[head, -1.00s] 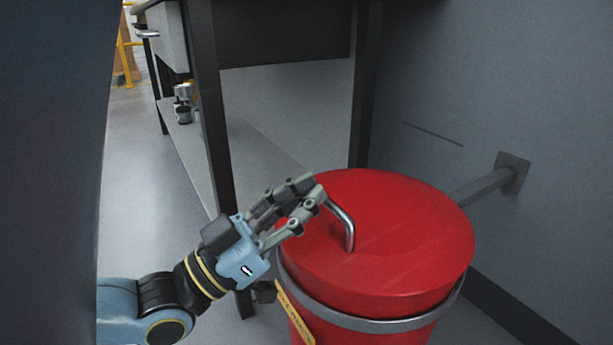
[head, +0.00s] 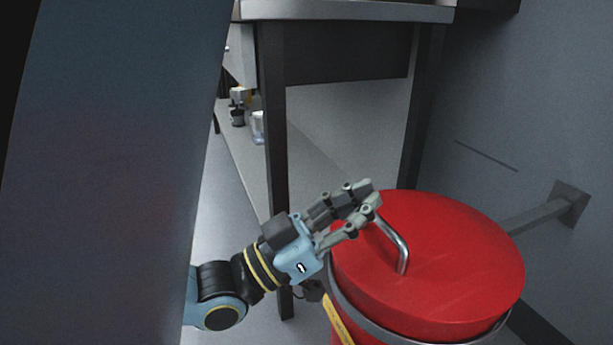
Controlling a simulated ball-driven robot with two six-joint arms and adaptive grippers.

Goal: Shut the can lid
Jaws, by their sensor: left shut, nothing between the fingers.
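The red can (head: 345,312) stands at the lower right in the head view, with a grey metal band around it below the lid. Its red lid (head: 455,265) lies on top and looks closed. A bent metal handle (head: 402,252) rises from the lid. My left gripper (head: 372,193) comes in from the left and is shut with nothing held. Its fingertips are at the upper left end of the handle, over the lid's left edge; I cannot tell whether they touch it. My right gripper is not in view.
A workbench with dark legs (head: 274,130) and a low grey shelf (head: 243,160) stands behind the can. A grey wall with a bracketed bar (head: 535,220) is close on the right. A large dark panel (head: 110,170) fills the left side.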

